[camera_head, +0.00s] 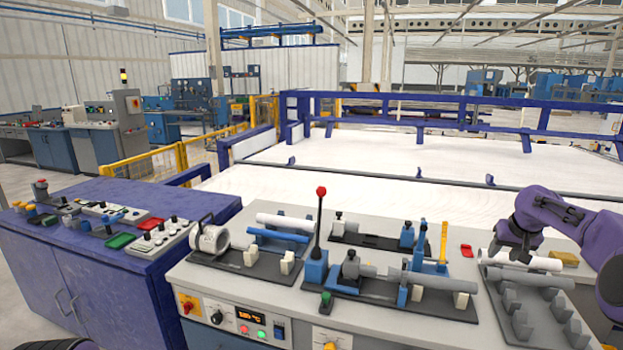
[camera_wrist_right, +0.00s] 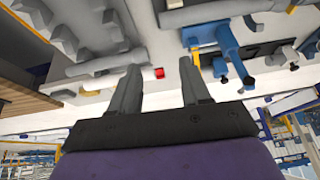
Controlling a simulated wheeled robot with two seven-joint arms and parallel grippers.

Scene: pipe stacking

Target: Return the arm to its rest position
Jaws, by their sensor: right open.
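My right gripper (camera_head: 512,250) hangs over the right end of the workbench from a purple arm (camera_head: 548,210). Its two fingers are spread and empty in the right wrist view (camera_wrist_right: 159,65). My left gripper is not in view.
A fixture with a white pipe (camera_head: 285,222) and a blue one stands at the bench's left. A red-knobbed lever (camera_head: 321,215) rises mid-bench. A yellow upright (camera_head: 443,243) and a small red block (camera_head: 467,250) are left of the rack. A blue cabinet (camera_head: 120,250) stands left.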

